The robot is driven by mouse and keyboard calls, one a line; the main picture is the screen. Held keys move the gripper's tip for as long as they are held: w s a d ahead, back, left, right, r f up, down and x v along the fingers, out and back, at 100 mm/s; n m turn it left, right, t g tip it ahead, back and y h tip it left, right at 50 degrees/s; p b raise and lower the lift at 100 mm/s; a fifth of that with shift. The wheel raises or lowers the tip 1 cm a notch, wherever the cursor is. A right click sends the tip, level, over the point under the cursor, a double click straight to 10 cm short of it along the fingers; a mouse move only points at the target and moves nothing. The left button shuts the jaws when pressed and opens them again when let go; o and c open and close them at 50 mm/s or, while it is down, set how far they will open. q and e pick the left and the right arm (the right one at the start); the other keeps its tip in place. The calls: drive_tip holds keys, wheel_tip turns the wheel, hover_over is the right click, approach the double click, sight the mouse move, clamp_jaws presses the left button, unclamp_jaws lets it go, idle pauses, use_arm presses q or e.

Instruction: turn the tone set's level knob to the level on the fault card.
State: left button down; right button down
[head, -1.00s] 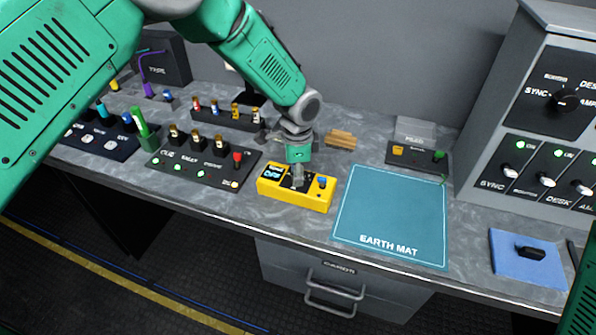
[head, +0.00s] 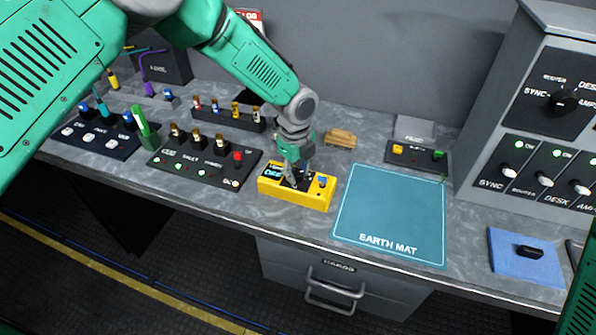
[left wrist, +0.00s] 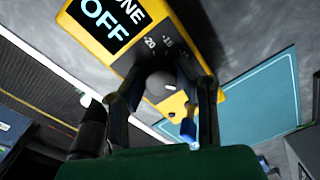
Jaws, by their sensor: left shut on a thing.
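The yellow tone set (head: 313,194) sits near the bench's front edge, left of the earth mat. Its screen (left wrist: 105,20) reads "TONE OFF" in the left wrist view. My left gripper (head: 294,181) points down over it and is shut on the dark level knob (left wrist: 160,84), one finger on each side. Scale marks "-20" and what looks like "-15" show beside the knob. A pale mark shows on the knob, but I cannot tell which level it points at. A blue switch (head: 322,182) stands at the set's right end. I cannot make out the fault card.
The teal earth mat (head: 392,212) lies right of the set. A dark panel with plugs and a red knob (head: 205,168) is close on the left. A small dark box (head: 418,157) stands behind the mat. A blue cloth (head: 520,262) with a black piece lies at right.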

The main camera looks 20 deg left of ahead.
sight(296, 172)
use_arm(q)
drive_tip(key=shift+m, duration=0.8)
drive_tip(key=c, duration=1.3)
unclamp_jaws()
drive_tip(key=shift+o, duration=0.2)
drive_tip(key=shift+r, duration=0.15)
wheel_tip(296, 172, up, 12)
drive_tip(key=shift+a+f, duration=0.15)
drive_tip(key=shift+f, duration=0.05)
drive_tip(key=shift+s, duration=0.1)
